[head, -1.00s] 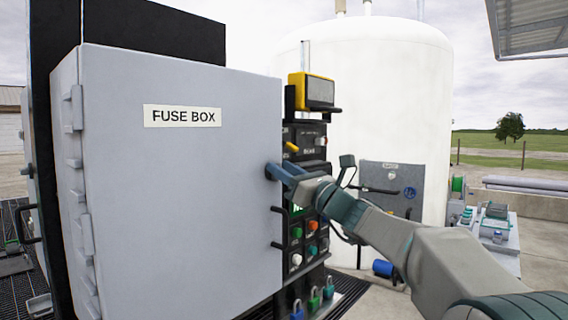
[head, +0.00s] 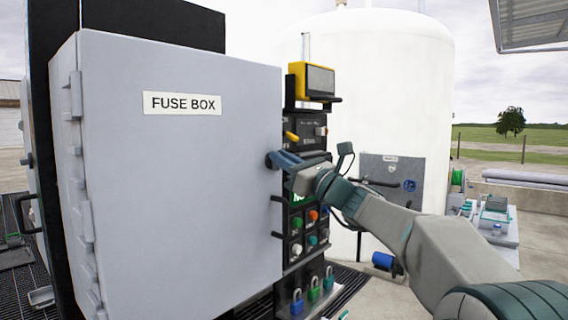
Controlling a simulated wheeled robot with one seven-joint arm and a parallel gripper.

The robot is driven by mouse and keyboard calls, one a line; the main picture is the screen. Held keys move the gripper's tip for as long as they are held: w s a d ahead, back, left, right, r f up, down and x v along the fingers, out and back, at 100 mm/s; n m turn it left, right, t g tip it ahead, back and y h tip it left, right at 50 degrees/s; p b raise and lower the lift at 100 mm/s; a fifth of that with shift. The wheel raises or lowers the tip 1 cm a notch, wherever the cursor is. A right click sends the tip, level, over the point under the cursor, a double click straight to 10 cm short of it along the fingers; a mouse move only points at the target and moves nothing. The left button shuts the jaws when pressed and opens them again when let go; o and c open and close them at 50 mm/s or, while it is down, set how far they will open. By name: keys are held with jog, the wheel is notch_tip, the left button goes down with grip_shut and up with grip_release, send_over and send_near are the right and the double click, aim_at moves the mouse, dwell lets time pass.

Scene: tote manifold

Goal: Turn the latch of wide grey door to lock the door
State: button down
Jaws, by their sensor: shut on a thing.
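The wide grey door (head: 180,210) of the fuse box, with a "FUSE BOX" label, fills the left half of the head view and looks closed. Its latch (head: 270,160) shows as a small dark piece at the door's right edge, mostly hidden by my gripper. My gripper (head: 283,160) reaches in from the right and is shut on the latch. The latch's exact angle cannot be told.
A dark handle (head: 279,217) sits below the latch on the door's right edge. A control panel (head: 305,135) with buttons and a yellow device (head: 312,82) stands right of the door. Padlocks (head: 313,290) hang below. A white tank (head: 385,90) stands behind.

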jog(key=n+g+b, duration=0.1)
jog(key=n+g, duration=0.1)
jog(key=n, duration=0.2)
jog(key=n+g+b, duration=0.1)
jog(key=n+g, duration=0.1)
jog(key=n, duration=0.2)
jog(key=n+g+y+b, duration=0.1)
jog(key=n, duration=0.3)
jog(key=shift+s+a+f+g, duration=0.1)
jog(key=shift+s+g, duration=0.05)
jog(key=shift+g, duration=0.25)
jog(key=n+g, duration=0.1)
jog(key=n, duration=0.4)
jog(key=shift+s+g+h, duration=0.1)
jog(key=shift+g+h, duration=0.2)
jog(key=shift+g, duration=0.1)
jog(key=shift+a+f+n+g+h+p, duration=0.15)
jog(key=shift+n+h+p, duration=0.15)
jog(key=shift+n, duration=0.65)
jog(key=shift+d+f+n+g+h+p, duration=0.15)
jog(key=shift+n+h, duration=0.15)
jog(key=shift+n, duration=0.65)
jog(key=shift+a, duration=0.1)
jog(key=c, duration=1.4)
grip_release()
jog(key=shift+c, duration=0.2)
